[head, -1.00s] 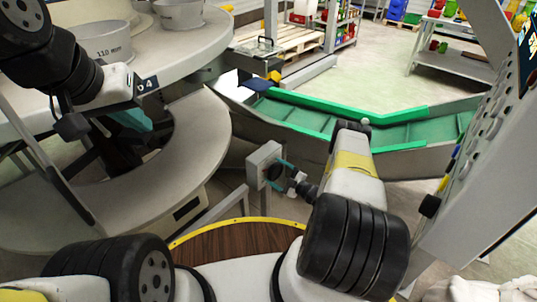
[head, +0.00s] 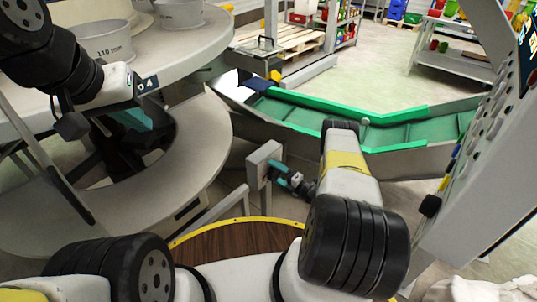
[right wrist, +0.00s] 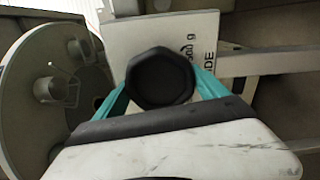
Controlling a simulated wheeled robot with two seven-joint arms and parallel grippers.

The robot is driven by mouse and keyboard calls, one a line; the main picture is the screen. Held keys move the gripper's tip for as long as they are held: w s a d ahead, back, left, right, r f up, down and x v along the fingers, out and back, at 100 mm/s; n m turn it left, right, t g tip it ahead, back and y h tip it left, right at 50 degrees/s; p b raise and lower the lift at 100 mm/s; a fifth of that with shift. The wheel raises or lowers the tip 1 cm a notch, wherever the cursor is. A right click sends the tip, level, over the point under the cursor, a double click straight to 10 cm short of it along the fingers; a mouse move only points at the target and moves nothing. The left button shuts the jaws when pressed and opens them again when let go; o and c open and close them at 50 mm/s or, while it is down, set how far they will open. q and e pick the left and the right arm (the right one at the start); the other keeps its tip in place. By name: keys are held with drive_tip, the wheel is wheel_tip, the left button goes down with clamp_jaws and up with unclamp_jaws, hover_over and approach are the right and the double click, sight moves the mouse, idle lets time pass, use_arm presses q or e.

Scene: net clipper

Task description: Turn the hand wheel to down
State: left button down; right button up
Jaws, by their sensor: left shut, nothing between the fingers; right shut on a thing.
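The hand wheel (right wrist: 160,78) is a black, many-sided knob on a light plate, seen in the right wrist view. In the head view it is mostly hidden by my right gripper, at the front of a small grey box (head: 261,158) on a post. My right gripper (head: 279,172) is shut on the hand wheel. Its teal fingers lie on either side of the knob in the right wrist view (right wrist: 160,90). My left gripper (head: 138,117) is shut and empty at the left, beside the round grey machine.
The round grey machine (head: 205,150) with bowls on top fills the left. A green-edged conveyor (head: 390,135) runs behind my right arm. A grey panel with buttons (head: 470,160) stands at the right. Open floor lies beyond the conveyor.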

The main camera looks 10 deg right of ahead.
drive_tip(key=shift+s+d+f+n, duration=0.1)
drive_tip(key=shift+f+n, duration=0.1)
drive_tip(key=shift+n, duration=1.7)
drive_tip(key=o, duration=1.3)
drive_tip(key=shift+r, duration=0.1)
drive_tip(key=shift+c, duration=0.2)
drive_tip(key=v, duration=0.7)
drive_tip(key=shift+s+d, duration=0.25)
drive_tip(key=shift+s, duration=0.05)
